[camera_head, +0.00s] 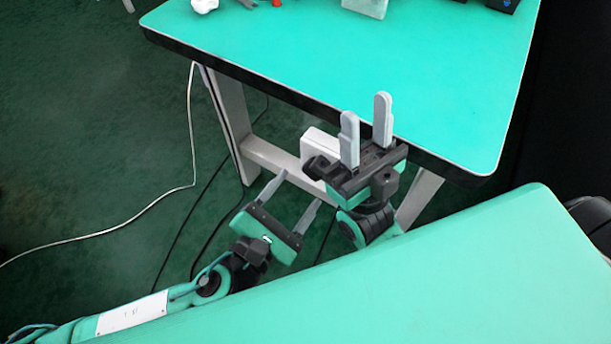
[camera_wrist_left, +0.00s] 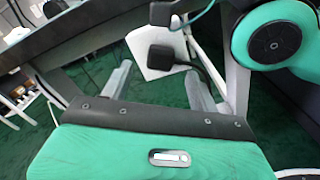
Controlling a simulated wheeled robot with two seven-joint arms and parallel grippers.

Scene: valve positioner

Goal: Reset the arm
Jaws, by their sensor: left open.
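My left gripper (camera_head: 290,201) is low in front of the table in the head view, its two grey fingers spread with nothing between them. In the left wrist view the fingers of my left gripper (camera_wrist_left: 159,82) are also wide apart and empty. My right gripper (camera_head: 366,112) is upright at the table's front edge in the head view. Its two grey fingers are apart, with only the tabletop and edge behind them. Whether it touches the edge cannot be told.
The teal table (camera_head: 335,52) has a dark rim and is mostly bare. At its back are a white item (camera_head: 204,5), a small red item (camera_head: 277,3), a clear block (camera_head: 366,7) and a dark box (camera_head: 503,3), all cut off. A white cable (camera_head: 150,207) crosses the floor.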

